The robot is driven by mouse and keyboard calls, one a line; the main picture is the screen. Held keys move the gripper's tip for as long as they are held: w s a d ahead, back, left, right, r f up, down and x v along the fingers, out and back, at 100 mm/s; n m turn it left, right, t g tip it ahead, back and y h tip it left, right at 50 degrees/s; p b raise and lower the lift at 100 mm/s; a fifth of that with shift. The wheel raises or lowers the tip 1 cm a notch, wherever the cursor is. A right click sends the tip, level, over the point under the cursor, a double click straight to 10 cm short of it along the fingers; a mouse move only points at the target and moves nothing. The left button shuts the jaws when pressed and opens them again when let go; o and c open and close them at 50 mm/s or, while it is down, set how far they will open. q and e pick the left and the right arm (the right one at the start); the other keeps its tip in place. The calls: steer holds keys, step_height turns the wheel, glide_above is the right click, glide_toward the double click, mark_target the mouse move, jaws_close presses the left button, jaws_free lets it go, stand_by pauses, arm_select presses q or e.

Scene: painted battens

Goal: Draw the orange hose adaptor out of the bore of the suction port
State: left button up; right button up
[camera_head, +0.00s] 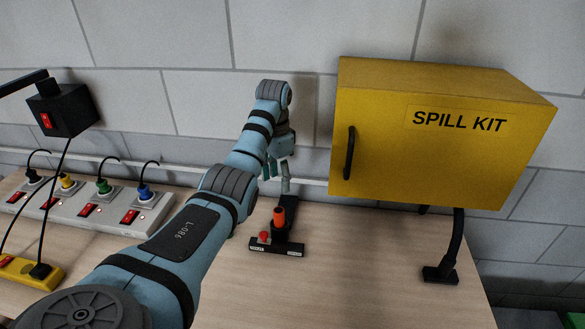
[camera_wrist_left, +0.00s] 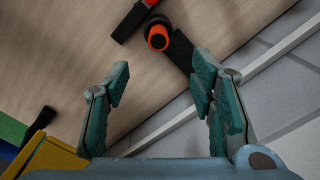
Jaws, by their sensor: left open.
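The orange hose adaptor (camera_head: 279,216) stands upright in the black suction port (camera_head: 287,236) on the table, near its middle. In the left wrist view the adaptor (camera_wrist_left: 157,38) shows from above as an orange ring with a dark centre, beyond the fingertips. The bore around its lower end cannot be made out. My left gripper (camera_head: 276,178) is open and empty, above and behind the adaptor, apart from it. In the left wrist view its two teal fingers (camera_wrist_left: 160,85) are spread wide. My right gripper is not in view.
A small red part (camera_head: 264,237) sits on the port's base. A yellow spill kit box (camera_head: 440,135) is raised on a stand at right. A power strip (camera_head: 95,207) with several plugs lies at left. The table front right of the port is clear.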

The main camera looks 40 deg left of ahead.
mark_target(279, 210)
arm_select(q)
step_height(279, 210, down, 14)
steer(key=shift+s+d+f+b, duration=0.15)
steer(key=shift+b, duration=0.75)
jaws_close()
steer(key=shift+r+p, duration=1.6)
steer(key=shift+p, duration=0.05)
steer(key=shift+r, duration=1.35)
